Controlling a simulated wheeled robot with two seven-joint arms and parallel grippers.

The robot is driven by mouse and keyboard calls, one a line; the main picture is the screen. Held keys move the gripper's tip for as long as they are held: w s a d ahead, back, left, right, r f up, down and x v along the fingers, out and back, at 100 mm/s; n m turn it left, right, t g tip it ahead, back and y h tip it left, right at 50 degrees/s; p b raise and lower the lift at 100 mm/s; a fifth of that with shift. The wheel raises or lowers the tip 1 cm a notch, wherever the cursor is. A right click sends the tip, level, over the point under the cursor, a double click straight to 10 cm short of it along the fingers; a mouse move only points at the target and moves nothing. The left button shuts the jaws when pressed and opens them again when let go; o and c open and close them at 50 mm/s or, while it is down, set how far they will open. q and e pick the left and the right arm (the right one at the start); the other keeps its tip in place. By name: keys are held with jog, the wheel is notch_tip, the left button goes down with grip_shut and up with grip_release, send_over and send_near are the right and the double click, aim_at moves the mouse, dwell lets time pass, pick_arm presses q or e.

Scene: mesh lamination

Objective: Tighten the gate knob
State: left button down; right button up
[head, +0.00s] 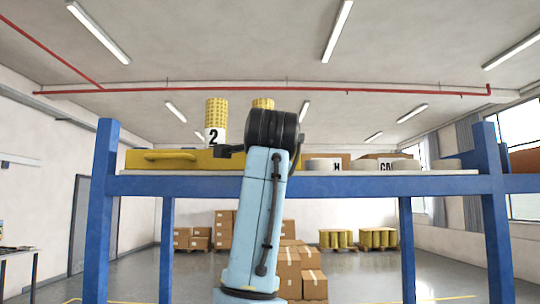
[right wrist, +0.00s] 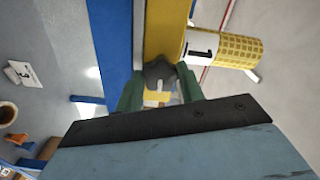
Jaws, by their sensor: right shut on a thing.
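The gate knob (right wrist: 159,70) is a dark grey lobed piece in the right wrist view, against a yellow bar (right wrist: 166,30). My right gripper (right wrist: 160,86) has its green fingers on both sides of the knob and is shut on it. In the head view my light blue arm rises in the middle to shelf height and hides part of the yellow unit (head: 160,160). The right gripper's fingers cannot be made out there. My left gripper is in neither view.
A yellow mesh roll marked 2 (head: 216,120) stands on the yellow unit; a roll marked 1 (right wrist: 225,48) is close to the knob. A blue rack (head: 100,210) carries the unit, with white labelled rolls (head: 325,164) to the right. Cardboard boxes (head: 222,230) stand behind.

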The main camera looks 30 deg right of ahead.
jog(key=shift+m, duration=0.4)
jog(key=o, duration=1)
jog(key=shift+s, duration=0.1)
jog(key=b+v, duration=0.4)
jog(key=v, duration=0.9)
jog(key=shift+s, duration=0.15)
